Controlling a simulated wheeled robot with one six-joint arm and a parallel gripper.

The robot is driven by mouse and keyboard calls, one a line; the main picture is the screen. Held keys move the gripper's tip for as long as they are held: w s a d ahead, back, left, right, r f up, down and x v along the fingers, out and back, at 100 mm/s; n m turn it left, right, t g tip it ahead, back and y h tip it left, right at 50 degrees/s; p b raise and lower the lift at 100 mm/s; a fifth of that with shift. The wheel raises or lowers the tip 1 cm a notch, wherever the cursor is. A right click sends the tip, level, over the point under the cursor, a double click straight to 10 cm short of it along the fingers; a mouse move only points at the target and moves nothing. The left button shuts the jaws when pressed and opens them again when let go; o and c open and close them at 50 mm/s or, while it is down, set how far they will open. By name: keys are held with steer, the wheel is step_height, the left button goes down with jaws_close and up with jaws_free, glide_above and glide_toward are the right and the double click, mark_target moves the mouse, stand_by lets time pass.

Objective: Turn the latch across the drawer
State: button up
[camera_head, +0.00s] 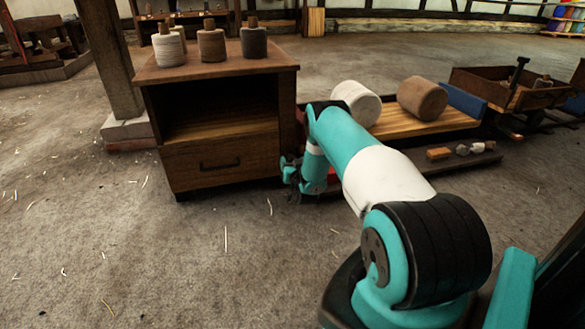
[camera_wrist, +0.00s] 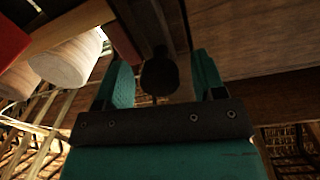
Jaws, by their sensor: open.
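My gripper (camera_head: 289,172) is low beside the cabinet's right front edge, right of the drawer. In the wrist view my gripper (camera_wrist: 160,62) is open, with its teal fingers on either side of a dark rounded piece (camera_wrist: 160,77). That piece may be the latch; I cannot tell whether the fingers touch it. No latch shows clearly in the head view, where my gripper and arm cover part of the cabinet's right edge.
Several twine spools (camera_head: 211,43) stand on the cabinet top. A wooden post (camera_head: 106,60) stands left of it. To the right, a low bench (camera_head: 430,125) carries a white roll (camera_head: 360,101) and a brown roll (camera_head: 422,98). The floor in front is mostly clear.

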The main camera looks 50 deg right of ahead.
steer(key=c, duration=0.9)
steer(key=shift+m, duration=0.3)
steer(key=m+p, duration=0.1)
steer(key=m, duration=0.2)
steer(key=shift+r+m, duration=0.1)
steer(key=shift+m, duration=0.3)
steer(key=m+p, duration=0.1)
steer(key=m, duration=0.3)
steer(key=shift+a, duration=0.1)
steer(key=m, duration=0.4)
steer(key=shift+m+y+p, duration=0.3)
steer(key=shift+m+p, duration=0.1)
steer(key=m, duration=0.4)
steer(key=shift+w, duration=0.1)
